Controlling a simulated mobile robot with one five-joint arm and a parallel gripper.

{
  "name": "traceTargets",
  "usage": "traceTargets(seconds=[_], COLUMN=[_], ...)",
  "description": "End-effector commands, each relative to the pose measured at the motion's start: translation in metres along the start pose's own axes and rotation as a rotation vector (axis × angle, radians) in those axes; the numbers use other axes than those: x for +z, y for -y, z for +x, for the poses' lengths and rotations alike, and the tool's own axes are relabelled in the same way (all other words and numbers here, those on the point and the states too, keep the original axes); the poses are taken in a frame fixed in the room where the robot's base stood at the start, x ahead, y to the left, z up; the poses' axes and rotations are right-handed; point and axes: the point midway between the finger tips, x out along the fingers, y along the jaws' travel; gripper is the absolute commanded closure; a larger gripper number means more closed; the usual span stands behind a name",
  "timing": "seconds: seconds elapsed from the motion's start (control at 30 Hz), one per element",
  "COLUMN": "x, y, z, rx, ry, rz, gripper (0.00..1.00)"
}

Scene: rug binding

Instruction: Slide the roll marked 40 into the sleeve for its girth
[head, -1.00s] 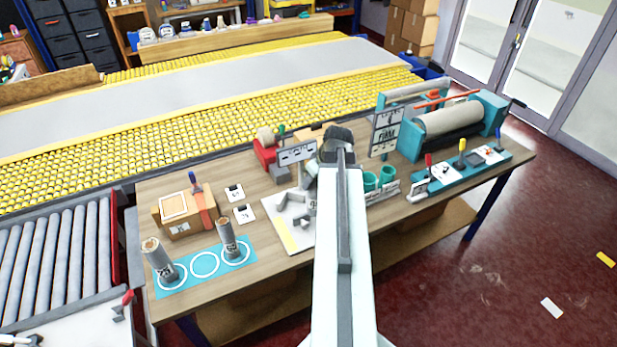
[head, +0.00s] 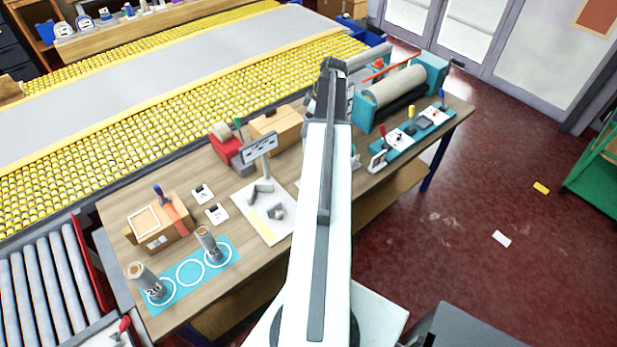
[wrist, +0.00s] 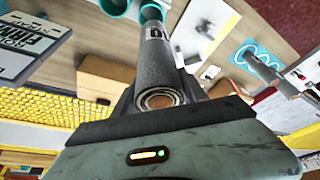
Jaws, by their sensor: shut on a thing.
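My gripper (wrist: 165,105) is shut on a grey roll (wrist: 157,68) with a brown hollow end facing the wrist camera. A mark on the roll is only partly visible, so I cannot read its number. In the wrist view, two teal sleeves (wrist: 115,6) are near the roll's far end. That end overlaps one sleeve in the picture, but I cannot tell whether it is inside. In the head view, my arm hides the roll and most of the sleeves. Two other grey rolls, one at the left (head: 147,281) and one at the right (head: 209,246), stand on a teal ringed mat (head: 222,263).
The mat's middle ring is empty. A teal roller machine (head: 400,92) and a teal tool panel (head: 415,130) are at the right.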

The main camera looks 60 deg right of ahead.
Motion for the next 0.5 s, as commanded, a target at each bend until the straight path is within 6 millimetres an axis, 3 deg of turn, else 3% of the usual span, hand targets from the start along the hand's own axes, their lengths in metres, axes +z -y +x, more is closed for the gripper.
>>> traceTargets(seconds=[0.13, 0.27, 0.5], x=[0.005, 0.009, 0.028], y=[-0.001, -0.001, -0.001], z=[-0.004, 0.007, 0.064], rx=[0.003, 0.003, 0.003], ry=[0.005, 0.005, 0.005], rz=[0.010, 0.010, 0.010], gripper=[1.00, 1.00, 1.00])
